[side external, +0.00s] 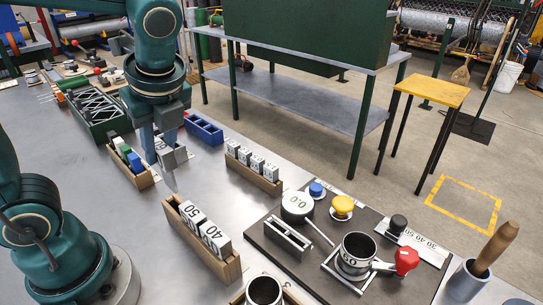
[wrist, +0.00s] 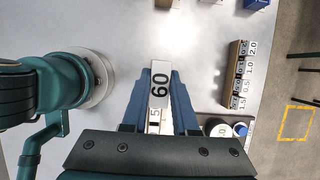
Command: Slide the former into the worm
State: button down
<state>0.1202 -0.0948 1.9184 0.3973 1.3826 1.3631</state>
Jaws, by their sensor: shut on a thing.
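My gripper (side external: 160,160) is above the bench left of centre in the side view. In the wrist view, its blue fingers (wrist: 160,100) are shut on a white block marked 60 (wrist: 160,85), seemingly a former. A second small pale face with a digit shows just below it; I cannot tell whether it is part of the same piece. A metal cylinder marked 50 (side external: 356,252) stands on the dark board, with a red knob (side external: 406,261) at its side. I cannot tell for sure which part is the worm. The held block is well apart from the board.
A wooden rack (side external: 183,224) holds blocks marked 50 and 40. Another rack (side external: 266,184) holds several small numbered blocks. A rack of coloured blocks (side external: 142,178), a blue tray (side external: 204,132) and a green crate (side external: 105,133) lie near my gripper.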

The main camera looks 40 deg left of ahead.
dwell(0.6)
jog(key=shift+r+m, duration=0.1)
jog(key=shift+m, duration=0.3)
jog(key=w+d+r+m+t+h, duration=0.2)
jog(key=w+d+r+m+t, duration=0.3)
jog(key=w+d+m, duration=0.85)
jog(key=w+d+f+m+h, duration=0.2)
jog(key=d+m, duration=0.1)
jog(key=d, duration=1.1)
jog(key=shift+f+g, duration=0.2)
jog(key=shift+g, duration=0.1)
